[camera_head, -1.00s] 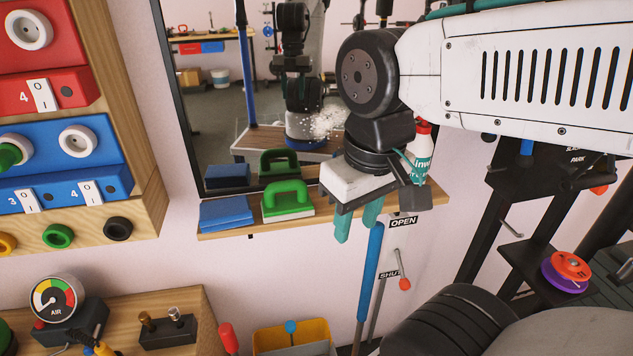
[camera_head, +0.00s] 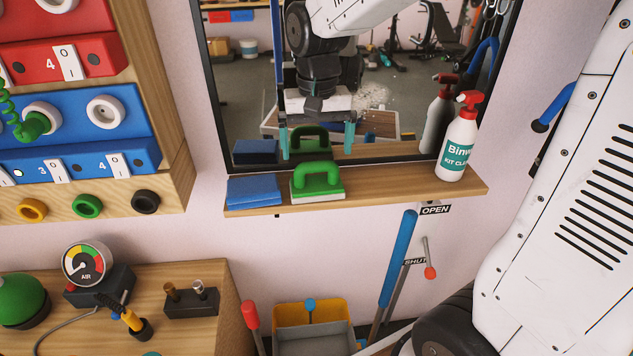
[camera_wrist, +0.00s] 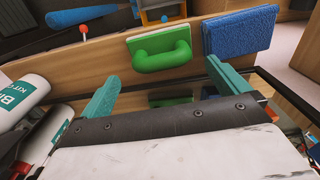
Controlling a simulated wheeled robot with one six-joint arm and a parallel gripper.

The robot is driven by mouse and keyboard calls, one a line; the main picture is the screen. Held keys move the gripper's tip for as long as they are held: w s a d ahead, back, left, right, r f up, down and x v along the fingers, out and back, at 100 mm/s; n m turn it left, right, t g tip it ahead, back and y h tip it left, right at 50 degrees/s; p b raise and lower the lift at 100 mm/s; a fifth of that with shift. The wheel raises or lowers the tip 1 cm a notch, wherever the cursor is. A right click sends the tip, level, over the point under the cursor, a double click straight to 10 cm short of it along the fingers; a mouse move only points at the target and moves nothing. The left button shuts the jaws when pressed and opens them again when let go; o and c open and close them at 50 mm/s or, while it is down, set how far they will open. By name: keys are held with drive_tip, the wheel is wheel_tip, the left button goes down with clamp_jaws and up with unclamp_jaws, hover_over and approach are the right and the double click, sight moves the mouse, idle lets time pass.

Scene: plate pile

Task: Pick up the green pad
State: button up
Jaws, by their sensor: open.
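The green pad (camera_head: 318,184), with a looped handle on a pale base, lies on a wooden shelf (camera_head: 390,194) below a mirror. In the wrist view the green pad (camera_wrist: 165,57) is just beyond my gripper (camera_wrist: 161,72), between the lines of its two teal fingers. The fingers are spread wide with nothing between them. They look apart from the pad. In the head view my gripper shows only as a reflection in the mirror, and the real one is out of frame.
Blue pads (camera_head: 255,191) lie close left of the green pad; in the wrist view the blue one (camera_wrist: 240,32) is at its right. A spray bottle (camera_head: 459,140) stands at the shelf's right end. The mirror (camera_head: 390,110) rises behind the shelf. Bare shelf lies between pad and bottle.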

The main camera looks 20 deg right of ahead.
sight(316, 162)
wheel_tip(316, 162, down, 7)
drive_tip(key=shift+w, duration=0.15)
drive_tip(key=c, duration=0.9)
